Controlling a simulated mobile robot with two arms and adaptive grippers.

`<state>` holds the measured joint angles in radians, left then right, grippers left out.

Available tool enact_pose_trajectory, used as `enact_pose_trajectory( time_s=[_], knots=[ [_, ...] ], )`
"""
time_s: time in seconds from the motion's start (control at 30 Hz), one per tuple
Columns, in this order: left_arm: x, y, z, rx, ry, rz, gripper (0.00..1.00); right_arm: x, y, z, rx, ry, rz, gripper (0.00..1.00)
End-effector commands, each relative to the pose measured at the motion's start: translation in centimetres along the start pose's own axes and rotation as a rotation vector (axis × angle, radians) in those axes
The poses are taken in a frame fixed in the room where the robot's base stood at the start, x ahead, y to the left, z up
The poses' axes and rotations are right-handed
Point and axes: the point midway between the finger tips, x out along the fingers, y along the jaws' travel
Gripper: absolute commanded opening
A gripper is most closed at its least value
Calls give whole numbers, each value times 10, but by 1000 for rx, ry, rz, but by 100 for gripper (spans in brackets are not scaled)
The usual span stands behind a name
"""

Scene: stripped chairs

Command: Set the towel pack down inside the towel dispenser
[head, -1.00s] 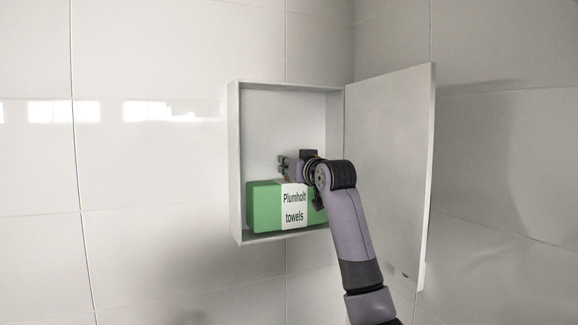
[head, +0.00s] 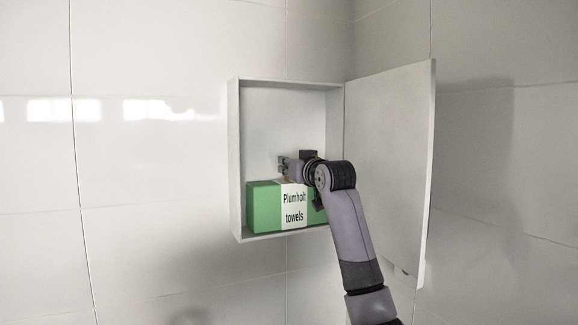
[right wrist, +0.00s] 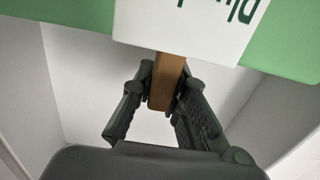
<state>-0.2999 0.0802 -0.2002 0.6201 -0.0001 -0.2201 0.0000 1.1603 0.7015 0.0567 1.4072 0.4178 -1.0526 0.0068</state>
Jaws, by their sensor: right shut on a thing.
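The towel pack (head: 264,207) is a green box with a white band reading "Plumholt towels". It is upright in the lower part of the open white towel dispenser (head: 235,165), just above or on its floor; I cannot tell which. My right gripper (head: 290,168) is above the pack, inside the dispenser. In the right wrist view its fingers (right wrist: 165,90) are shut on a brown tab (right wrist: 166,78) of the pack (right wrist: 190,25). My right arm hides the pack's right end in the head view. My left gripper is not in view.
The dispenser's door (head: 388,160) stands open on the right, close beside my right arm. The dispenser is on a white tiled wall (head: 150,170), near a corner with another tiled wall (head: 500,180). The dispenser's upper part is empty.

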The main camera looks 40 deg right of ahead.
Motion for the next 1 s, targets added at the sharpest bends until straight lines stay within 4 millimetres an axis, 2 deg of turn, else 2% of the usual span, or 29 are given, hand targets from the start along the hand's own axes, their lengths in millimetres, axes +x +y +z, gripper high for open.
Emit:
enact_pose_trajectory(
  time_s=[0.27,0.3,0.63,1.0],
  knots=[
    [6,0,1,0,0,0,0,0,0,6,0,4,0,0],
    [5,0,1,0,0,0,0,-1,0,6,1,3,0,15],
    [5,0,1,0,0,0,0,0,0,6,0,1,0,37],
    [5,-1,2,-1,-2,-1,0,-2,0,8,-1,-2,0,37]
  ],
)
